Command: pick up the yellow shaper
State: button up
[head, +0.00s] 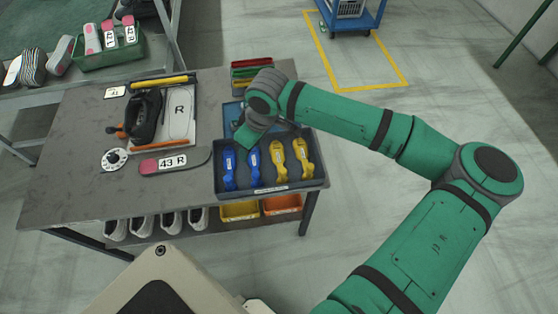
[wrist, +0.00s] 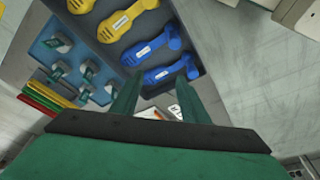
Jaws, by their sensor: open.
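Two yellow shapers lie side by side in the right half of a dark tray, the inner one (head: 278,160) and the outer one (head: 303,158). In the wrist view one yellow shaper (wrist: 128,19) lies near the top and another (wrist: 80,5) is cut by the frame edge. Two blue shapers (head: 228,168) (head: 254,166) fill the tray's left half. My gripper (head: 246,141) is over the tray's back left part, nearer the blue shapers. In the wrist view its fingers (wrist: 158,90) are apart with no shaper between them.
The dark tray (head: 270,189) sits at the table's right front corner. Behind it are a blue holder (head: 232,113) and a rack of coloured strips (head: 250,69). A black device on a board (head: 178,138) and a pink-and-grey piece marked 43 R (head: 174,162) lie to the left.

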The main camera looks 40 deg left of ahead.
aim_at(283, 170)
jog(key=w+d+h, duration=0.1)
jog(key=d, duration=0.1)
jog(key=w+d+h, duration=0.1)
jog(key=w+d, duration=0.1)
jog(key=d, duration=0.1)
jog(key=w+d+t+h, duration=0.1)
jog(key=d, duration=0.1)
jog(key=shift+w+d+f+m, duration=0.15)
jog(key=shift+d+m, duration=0.2)
jog(key=shift+m, duration=0.05)
jog(key=shift+d+f, duration=0.15)
jog(key=shift+f, duration=0.15)
notch_tip(283, 170, down, 5)
jog(key=shift+w+r, duration=0.1)
jog(key=shift+d+f, duration=0.2)
jog(key=shift+f, duration=2.45)
grip_shut()
